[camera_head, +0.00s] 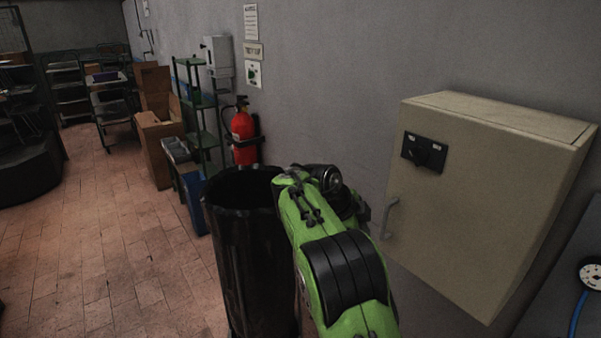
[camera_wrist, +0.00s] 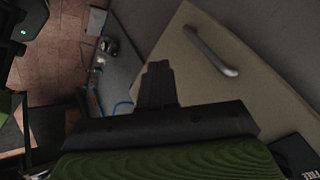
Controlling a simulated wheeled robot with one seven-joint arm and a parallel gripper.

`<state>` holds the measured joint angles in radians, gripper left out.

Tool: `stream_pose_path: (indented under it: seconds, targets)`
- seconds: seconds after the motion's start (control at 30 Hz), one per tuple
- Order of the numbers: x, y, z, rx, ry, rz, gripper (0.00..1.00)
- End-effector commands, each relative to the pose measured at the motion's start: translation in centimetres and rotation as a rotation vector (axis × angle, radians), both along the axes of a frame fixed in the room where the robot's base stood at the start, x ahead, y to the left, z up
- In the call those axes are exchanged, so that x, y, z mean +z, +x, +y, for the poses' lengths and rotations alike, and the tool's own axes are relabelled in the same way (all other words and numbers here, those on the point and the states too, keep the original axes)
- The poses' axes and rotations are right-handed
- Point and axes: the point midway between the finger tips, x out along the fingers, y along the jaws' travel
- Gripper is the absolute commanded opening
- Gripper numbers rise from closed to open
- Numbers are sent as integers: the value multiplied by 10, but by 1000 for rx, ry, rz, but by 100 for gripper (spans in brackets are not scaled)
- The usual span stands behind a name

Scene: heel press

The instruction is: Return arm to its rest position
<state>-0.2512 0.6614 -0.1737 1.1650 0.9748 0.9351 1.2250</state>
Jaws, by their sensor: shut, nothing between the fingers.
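My green and black arm reaches up in front of the wall in the head view, bent at a joint, left of a beige wall cabinet (camera_head: 480,200). My gripper (camera_wrist: 158,72) shows in the wrist view with its dark fingers together and nothing between them. In the head view the fingers are hidden behind the arm. The gripper is apart from the cabinet's curved metal handle (camera_wrist: 211,52), which also shows in the head view (camera_head: 390,218).
A dark bin (camera_head: 250,260) stands close to the left of my arm. Behind it are a red fire extinguisher (camera_head: 243,135), a green rack (camera_head: 200,115) and cardboard boxes (camera_head: 155,135). A gauge (camera_head: 592,275) with a blue hose is at the right edge.

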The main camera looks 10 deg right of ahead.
Motion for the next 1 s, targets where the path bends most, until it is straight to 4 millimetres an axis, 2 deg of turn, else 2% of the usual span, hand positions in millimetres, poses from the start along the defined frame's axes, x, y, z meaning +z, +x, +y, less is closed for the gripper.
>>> stream_pose_path:
  seconds: [0.07, 0.17, 0.3, 0.37, 0.4, 0.47, 0.5, 0.6, 0.7, 0.8, 1.0]
  targets:
    - [13, -11, -2, 68, 13, 24, 0]
    - [37, -41, -4, 269, 38, 97, 0]
    - [63, -103, 7, 659, 45, 202, 0]
    - [69, -135, 16, 838, 30, 238, 0]
    - [71, -157, 23, 959, 13, 260, 0]
    - [69, -191, 35, 1143, -23, 288, 0]
    - [65, -215, 44, 1265, -54, 306, 0]
    - [49, -269, 69, 1542, -147, 347, 0]
    - [29, -307, 88, 1742, -230, 378, 0]
    - [17, -326, 98, 1849, -280, 396, 0]
    - [13, -330, 101, 1878, -290, 402, 0]
